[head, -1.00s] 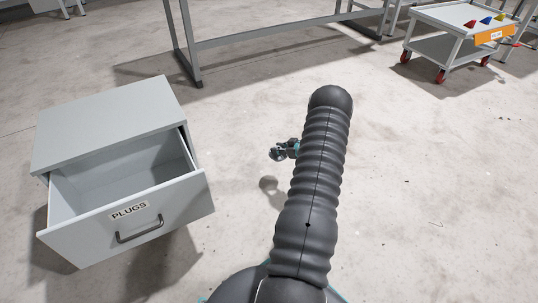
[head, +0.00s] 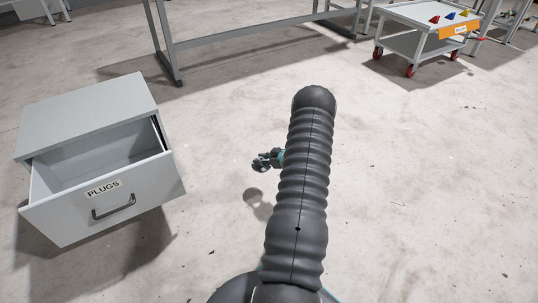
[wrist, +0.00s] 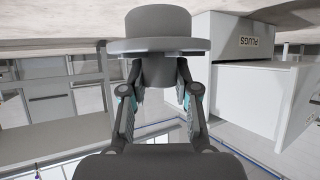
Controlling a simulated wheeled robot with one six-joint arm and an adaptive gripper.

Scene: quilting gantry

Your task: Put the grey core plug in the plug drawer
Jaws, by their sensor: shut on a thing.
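My gripper (wrist: 157,84) is shut on the grey core plug (wrist: 158,25), a flanged round piece that fills the top middle of the wrist view. In the head view my gripper (head: 262,162) shows small, left of my arm, above the floor and to the right of the cabinet. The plug is too small there to make out clearly. The plug drawer (head: 108,207), labelled PLUGS, is pulled open from a light grey cabinet (head: 85,110); its visible inside looks empty. In the wrist view the drawer (wrist: 245,85) appears upside down at the right, apart from the plug.
A grey metal frame (head: 240,38) stands behind the cabinet. A white trolley (head: 420,42) with red wheels carries red, blue and yellow pieces at the back right. The concrete floor between the cabinet and my arm is clear.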

